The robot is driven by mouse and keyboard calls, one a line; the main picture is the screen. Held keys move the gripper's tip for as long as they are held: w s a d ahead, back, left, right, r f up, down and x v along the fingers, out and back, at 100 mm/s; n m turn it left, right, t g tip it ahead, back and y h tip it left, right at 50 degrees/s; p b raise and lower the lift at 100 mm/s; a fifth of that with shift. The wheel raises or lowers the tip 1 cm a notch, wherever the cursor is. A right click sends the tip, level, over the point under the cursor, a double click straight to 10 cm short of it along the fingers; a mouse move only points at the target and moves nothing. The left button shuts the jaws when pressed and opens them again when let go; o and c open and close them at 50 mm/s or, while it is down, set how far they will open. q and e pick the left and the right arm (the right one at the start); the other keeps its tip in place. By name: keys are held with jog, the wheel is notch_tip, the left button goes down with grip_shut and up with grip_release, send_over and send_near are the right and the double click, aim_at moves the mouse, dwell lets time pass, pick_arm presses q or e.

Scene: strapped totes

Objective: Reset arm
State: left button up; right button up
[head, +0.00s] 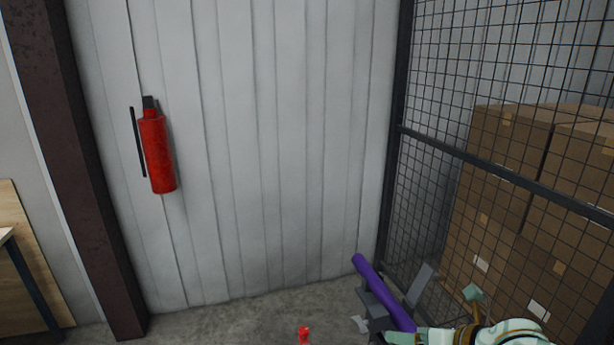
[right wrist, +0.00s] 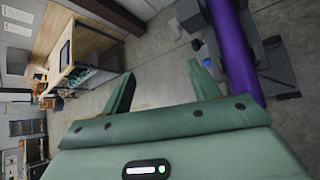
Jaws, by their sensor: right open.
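My right gripper (head: 437,314) is at the bottom right of the head view, in front of the mesh cage. In the right wrist view its two green fingers (right wrist: 162,86) stand apart with nothing between them. My left gripper is in neither view. A purple tube (head: 383,291) slants beside my right gripper in the head view. It also shows in the right wrist view (right wrist: 234,50), just right of the fingers; I cannot tell whether it touches the gripper.
A red fire extinguisher (head: 157,153) hangs on the pale panelled wall (head: 280,150). Mesh fencing (head: 425,150) stands before stacked cardboard boxes (head: 510,150) at right. A small red object (head: 303,334) is at the bottom edge. A wooden bench (right wrist: 75,50) stands across open floor.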

jog(key=s+a+f+m+t+h, duration=0.25)
jog(key=s+a+m, duration=0.4)
jog(key=m, duration=0.65)
jog(key=s+d+f+m+g+h, duration=0.2)
jog(key=s+d+f+m+h, duration=0.15)
jog(key=s+d+m, duration=0.45)
jog(key=s+d+f+m+g+h, duration=0.2)
jog(key=s+d+m+h, duration=0.35)
jog(key=d+m, duration=0.35)
jog(key=s+a+f+g+y+b, duration=0.15)
jog(key=f+b, duration=0.35)
jog(key=f, duration=1.2)
jog(key=s+a+f+g+y+b, duration=0.1)
jog(key=s+a+f+y+b, duration=0.3)
jog(key=f, duration=1.2)
pick_arm(q)
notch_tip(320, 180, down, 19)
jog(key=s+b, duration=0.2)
jog(key=b, duration=0.7)
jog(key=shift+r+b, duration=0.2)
jog(key=shift+b, duration=0.1)
pick_arm(e)
jog(key=s+f+m+g, duration=0.1)
jog(key=s+f, duration=0.8)
jog(key=f, duration=0.4)
jog(key=s+f+m+g, duration=0.2)
jog(key=s+f, duration=0.8)
jog(key=f, duration=0.3)
jog(key=shift+d+f+m+h, duration=0.3)
jog(key=shift+f, duration=0.05)
